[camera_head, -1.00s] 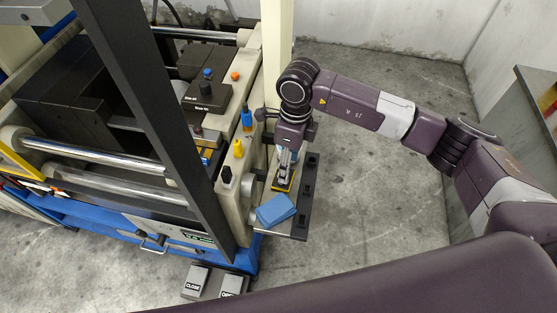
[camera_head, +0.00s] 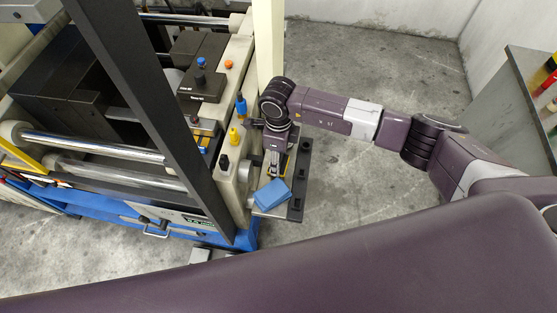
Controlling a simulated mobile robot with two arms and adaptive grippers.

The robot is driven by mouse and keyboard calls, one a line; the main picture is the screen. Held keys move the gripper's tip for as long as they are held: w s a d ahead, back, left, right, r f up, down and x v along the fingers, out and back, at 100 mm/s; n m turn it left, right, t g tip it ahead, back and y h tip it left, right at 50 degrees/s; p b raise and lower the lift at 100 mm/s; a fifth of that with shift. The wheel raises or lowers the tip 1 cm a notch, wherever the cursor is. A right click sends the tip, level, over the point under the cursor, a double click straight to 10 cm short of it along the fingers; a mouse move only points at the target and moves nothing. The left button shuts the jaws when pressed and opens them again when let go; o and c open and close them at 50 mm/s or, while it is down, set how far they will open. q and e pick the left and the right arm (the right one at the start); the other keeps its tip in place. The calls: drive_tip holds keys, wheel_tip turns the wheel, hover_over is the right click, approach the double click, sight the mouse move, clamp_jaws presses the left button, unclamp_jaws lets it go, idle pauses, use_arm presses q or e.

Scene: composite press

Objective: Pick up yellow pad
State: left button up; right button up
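The yellow pad (camera_head: 284,168) lies on the small side shelf (camera_head: 283,211) of the press, and only a thin yellow edge of it shows. My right gripper (camera_head: 274,172) points down over the pad and hides most of it. The fingertips are too small and too covered to tell whether they are open or shut, or whether they touch the pad. My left gripper is not in view.
A stack of blue pads (camera_head: 272,195) lies on the shelf just in front of the gripper. A dark slotted rail (camera_head: 300,180) borders the shelf on the right. Blue, yellow and black knobbed parts (camera_head: 234,137) stand on the press to the left. Grey floor is free to the right.

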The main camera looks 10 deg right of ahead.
drive_tip(key=c, duration=0.8)
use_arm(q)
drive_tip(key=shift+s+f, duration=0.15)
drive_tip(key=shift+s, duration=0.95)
use_arm(e)
drive_tip(key=shift+w+r, duration=0.1)
drive_tip(key=shift+r+b, duration=0.3)
drive_tip(key=shift+r, duration=0.3)
use_arm(q)
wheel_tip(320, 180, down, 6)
drive_tip(key=b, duration=0.6)
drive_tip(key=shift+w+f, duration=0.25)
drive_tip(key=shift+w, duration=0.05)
use_arm(e)
drive_tip(key=shift+r, duration=9.35)
drive_tip(key=o, duration=0.5)
drive_tip(key=c, duration=0.6)
